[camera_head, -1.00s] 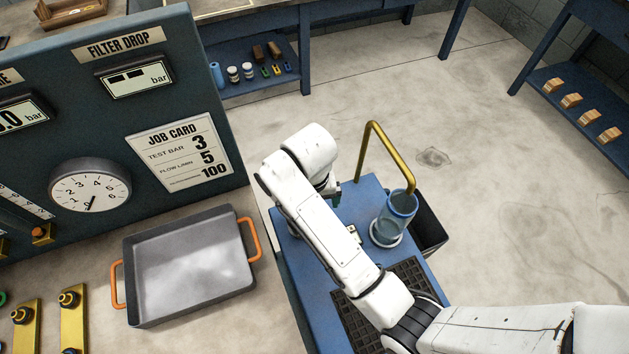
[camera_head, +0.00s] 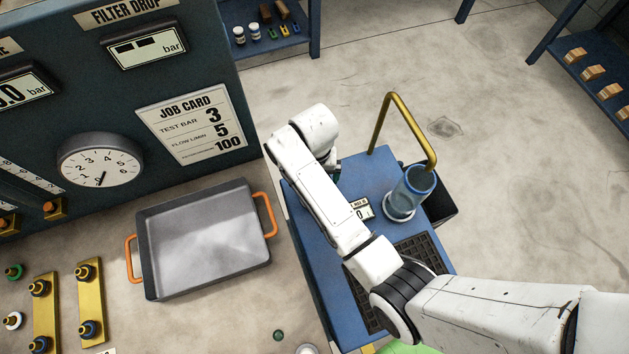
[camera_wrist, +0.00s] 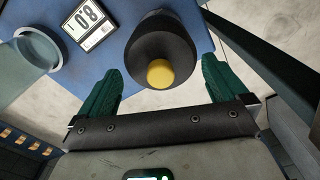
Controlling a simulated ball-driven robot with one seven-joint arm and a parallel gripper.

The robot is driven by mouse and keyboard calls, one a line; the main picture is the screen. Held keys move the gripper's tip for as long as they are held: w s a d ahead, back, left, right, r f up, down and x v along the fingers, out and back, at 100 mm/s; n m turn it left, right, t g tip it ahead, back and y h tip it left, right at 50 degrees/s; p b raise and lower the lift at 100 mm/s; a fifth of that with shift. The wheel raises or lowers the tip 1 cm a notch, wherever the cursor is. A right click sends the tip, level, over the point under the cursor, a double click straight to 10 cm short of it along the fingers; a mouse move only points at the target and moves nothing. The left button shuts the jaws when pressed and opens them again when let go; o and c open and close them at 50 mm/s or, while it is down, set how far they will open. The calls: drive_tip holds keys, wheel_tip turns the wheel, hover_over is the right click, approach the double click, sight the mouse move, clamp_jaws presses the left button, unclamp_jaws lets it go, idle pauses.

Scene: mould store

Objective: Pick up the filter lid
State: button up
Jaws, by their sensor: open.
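In the wrist view a dark round body with a yellow knob (camera_wrist: 160,73) on it, which looks like the filter lid (camera_wrist: 160,42), stands at the blue bench's edge. My gripper (camera_wrist: 161,68) has two green fingers spread apart, one on each side of the knob in the picture. Nothing is held between them. I cannot tell how far the fingertips are above or beside the lid. In the head view my white arm hides the lid and most of the gripper.
A clear cylinder (camera_head: 411,187) stands on the blue bench (camera_head: 367,160) beside a bent brass pipe (camera_head: 381,124) and a small display card (camera_head: 362,209). A grey tray (camera_head: 145,265) with orange handles lies left. An instrument panel (camera_head: 215,80) stands behind it.

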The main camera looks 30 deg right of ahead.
drive_tip(key=shift+f, duration=1.5)
drive_tip(key=c, duration=0.8)
drive_tip(key=shift+r, duration=0.1)
wheel_tip(320, 180, up, 10)
drive_tip(key=shift+f, duration=0.1)
